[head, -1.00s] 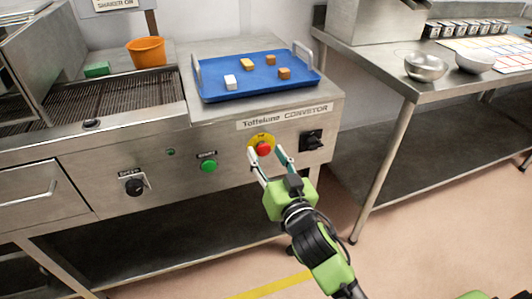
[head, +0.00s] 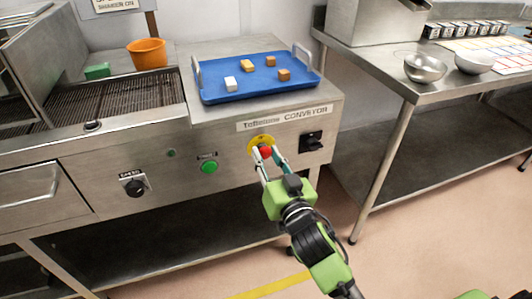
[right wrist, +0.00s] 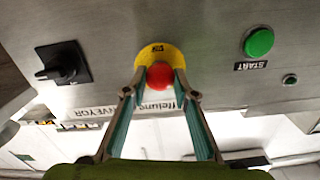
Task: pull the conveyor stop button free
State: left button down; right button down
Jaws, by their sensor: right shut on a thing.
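The conveyor stop button is a red mushroom head (head: 265,152) on a round yellow plate (head: 254,142), on the conveyor's front panel below its name label. In the right wrist view the red button (right wrist: 160,75) shows between my fingertips, with the yellow plate (right wrist: 171,54) behind it. My right gripper (head: 264,153) is shut on the button, one finger on each side; it also shows in the right wrist view (right wrist: 160,80). My left gripper is not in view.
A green start button (head: 209,167) is left of the stop button, and a black rotary switch (head: 312,141) is right. A speed knob (head: 134,187) is further left. A blue tray (head: 255,88) with several small blocks stands above. A steel table (head: 420,92) stands at right.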

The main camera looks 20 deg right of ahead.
jog(key=shift+f, duration=0.1)
jog(key=c, duration=1.8)
grip_release()
jog(key=shift+o, duration=0.9)
jog(key=shift+s, duration=0.15)
jog(key=shift+s, duration=0.1)
jog(key=s, duration=1.2)
jog(key=shift+d, duration=0.2)
